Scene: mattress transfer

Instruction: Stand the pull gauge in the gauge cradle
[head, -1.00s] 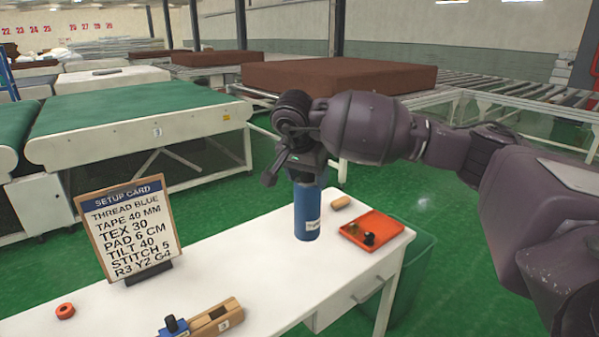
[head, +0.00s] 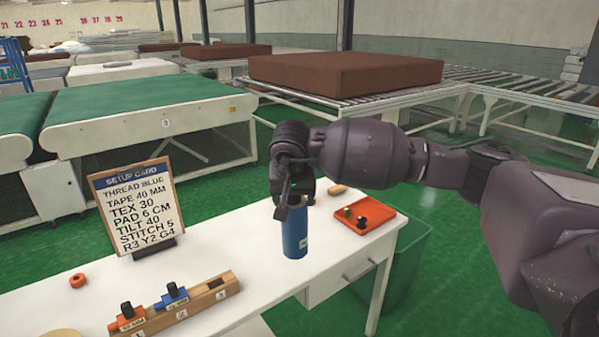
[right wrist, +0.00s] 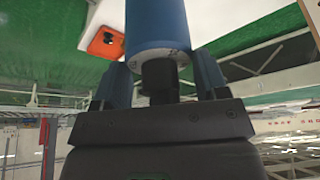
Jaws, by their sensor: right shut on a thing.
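The pull gauge appears to be the blue cylinder (head: 295,232) with a white label, upright over the right half of the white table. My right gripper (head: 293,197) is above it, shut on its dark narrow top. In the right wrist view, the blue body (right wrist: 157,28) shows with its black neck between the two fingers (right wrist: 160,82). I cannot tell whether its base touches the table. I cannot make out the gauge cradle for certain; a tan round piece (head: 60,333) is cut off at the bottom left edge. My left gripper is not in view.
The white table (head: 235,240) holds a setup card (head: 138,210), a red-orange ring (head: 77,281), and a numbered wooden block (head: 200,305) with orange and blue pieces. An orange tray (head: 375,208) with small knobs and a small wooden piece (head: 337,190) are behind right. A green bin (head: 410,260) stands beyond.

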